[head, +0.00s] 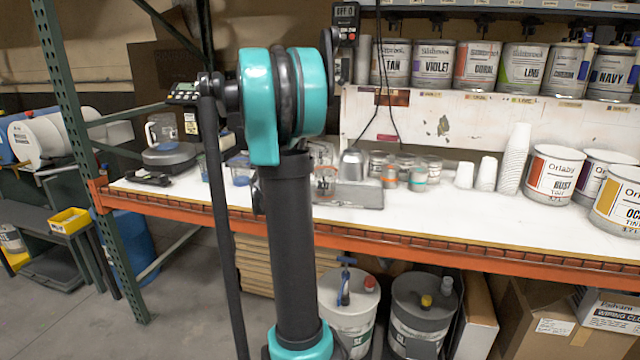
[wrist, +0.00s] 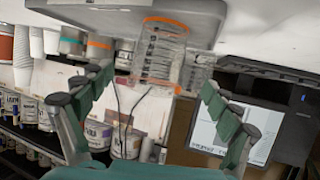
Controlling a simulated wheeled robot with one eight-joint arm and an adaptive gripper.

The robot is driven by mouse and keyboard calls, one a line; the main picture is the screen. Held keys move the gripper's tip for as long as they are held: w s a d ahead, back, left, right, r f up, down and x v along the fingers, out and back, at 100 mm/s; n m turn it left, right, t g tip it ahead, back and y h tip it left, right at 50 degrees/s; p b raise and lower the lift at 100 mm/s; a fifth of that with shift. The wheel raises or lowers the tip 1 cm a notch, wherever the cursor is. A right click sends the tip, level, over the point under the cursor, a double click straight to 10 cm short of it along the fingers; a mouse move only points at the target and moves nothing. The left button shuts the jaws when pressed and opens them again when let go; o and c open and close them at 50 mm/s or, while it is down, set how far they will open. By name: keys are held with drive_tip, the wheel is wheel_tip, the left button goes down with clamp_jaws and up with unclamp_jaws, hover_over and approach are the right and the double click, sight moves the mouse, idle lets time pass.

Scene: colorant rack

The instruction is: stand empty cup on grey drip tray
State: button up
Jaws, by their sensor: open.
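A clear cup (wrist: 162,52) with orange markings shows in the wrist view, which looks upside down. It is ahead of my gripper (wrist: 157,82), between the open fingers in the picture; I see no contact. In the head view the cup (head: 326,182) is partly hidden behind my arm. The grey drip tray (head: 362,197) lies on the white bench just right of my arm. Its edge (wrist: 95,20) also shows at the top of the wrist view, beside the cup. I cannot tell whether the cup's base touches the tray. The gripper is hidden in the head view.
A steel container (head: 354,163) and several small jars (head: 418,178) stand behind and right of the tray. Stacked white cups (head: 514,158) and paint cans (head: 553,174) are further right. Another clear vessel (wrist: 198,72) is close to the cup. The front bench strip is clear.

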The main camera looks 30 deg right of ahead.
drive_tip(key=shift+v, duration=1.7)
drive_tip(key=s+a+f+n+y, duration=0.4)
drive_tip(key=s+a+f, duration=0.2)
drive_tip(key=a, duration=0.5)
drive_tip(key=s+a+f+n+y, duration=0.4)
drive_tip(key=s+a+f+n, duration=0.1)
drive_tip(key=s+a, duration=0.5)
drive_tip(key=s+a+f+n+g+y, duration=0.1)
drive_tip(key=s+a+f+n+y, duration=0.3)
drive_tip(key=s+a+f, duration=0.4)
drive_tip(key=a, duration=0.4)
drive_tip(key=shift+y, duration=0.3)
